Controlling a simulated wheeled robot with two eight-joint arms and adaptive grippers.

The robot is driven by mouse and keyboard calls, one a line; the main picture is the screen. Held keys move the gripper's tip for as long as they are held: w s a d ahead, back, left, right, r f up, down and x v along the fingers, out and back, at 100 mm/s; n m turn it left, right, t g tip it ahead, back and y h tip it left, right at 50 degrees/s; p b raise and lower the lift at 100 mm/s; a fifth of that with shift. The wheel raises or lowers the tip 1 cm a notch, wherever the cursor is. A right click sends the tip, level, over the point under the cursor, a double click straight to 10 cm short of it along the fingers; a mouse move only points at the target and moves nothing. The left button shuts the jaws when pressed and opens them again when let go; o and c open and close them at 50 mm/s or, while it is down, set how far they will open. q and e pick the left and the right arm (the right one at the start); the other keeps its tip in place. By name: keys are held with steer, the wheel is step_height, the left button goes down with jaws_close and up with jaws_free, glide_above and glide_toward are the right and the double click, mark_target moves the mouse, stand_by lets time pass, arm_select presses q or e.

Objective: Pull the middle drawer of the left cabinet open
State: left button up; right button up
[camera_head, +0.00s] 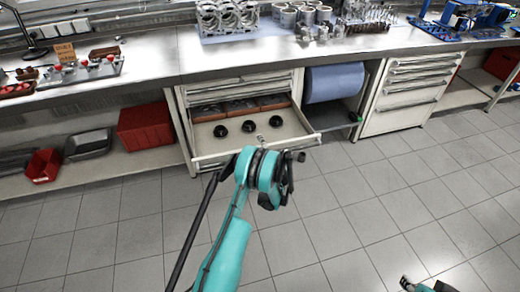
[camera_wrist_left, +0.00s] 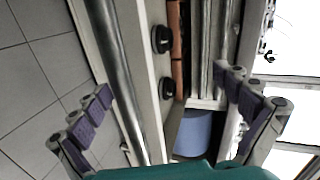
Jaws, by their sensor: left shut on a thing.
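The left cabinet (camera_head: 188,125) stands under the bench. Its middle drawer (camera_head: 207,136) is pulled well out, with three black round parts and brown-red blocks inside. My left gripper (camera_head: 262,160) is at the drawer's front edge, and my wrist hides much of the contact in the head view. In the left wrist view its two fingers lie on either side of the picture, with the long drawer handle (camera_wrist_left: 112,60) running between them. It is shut on the handle, though the contact itself is hard to see. A piece of my right arm shows at the bottom right.
A second drawer cabinet (camera_head: 402,95) stands to the right, shut. A blue roll (camera_head: 335,82) hangs between the cabinets. Red bins (camera_head: 145,126) and a grey tray (camera_head: 88,144) sit on the low shelf at left. The tiled floor before the cabinets is clear.

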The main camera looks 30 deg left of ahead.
arm_select(q)
steer(key=shift+t, duration=0.3)
steer(key=d+r, duration=0.1)
steer(key=s+r, duration=0.1)
steer(key=r, duration=0.1)
steer(key=s+d+r, duration=0.1)
steer(key=shift+s+d+r, duration=0.2)
steer(key=shift+d+r, duration=0.1)
steer(key=shift+r, duration=0.05)
steer(key=c, duration=0.8)
steer(key=shift+s+d+f, duration=0.2)
steer(key=shift+s+d, duration=1.65)
steer(key=shift+d, duration=0.1)
arm_select(e)
steer(key=shift+s+d+r, duration=0.15)
steer(key=shift+s+d, duration=0.45)
steer(key=shift+s, duration=0.25)
arm_select(q)
steer(key=shift+r, duration=0.1)
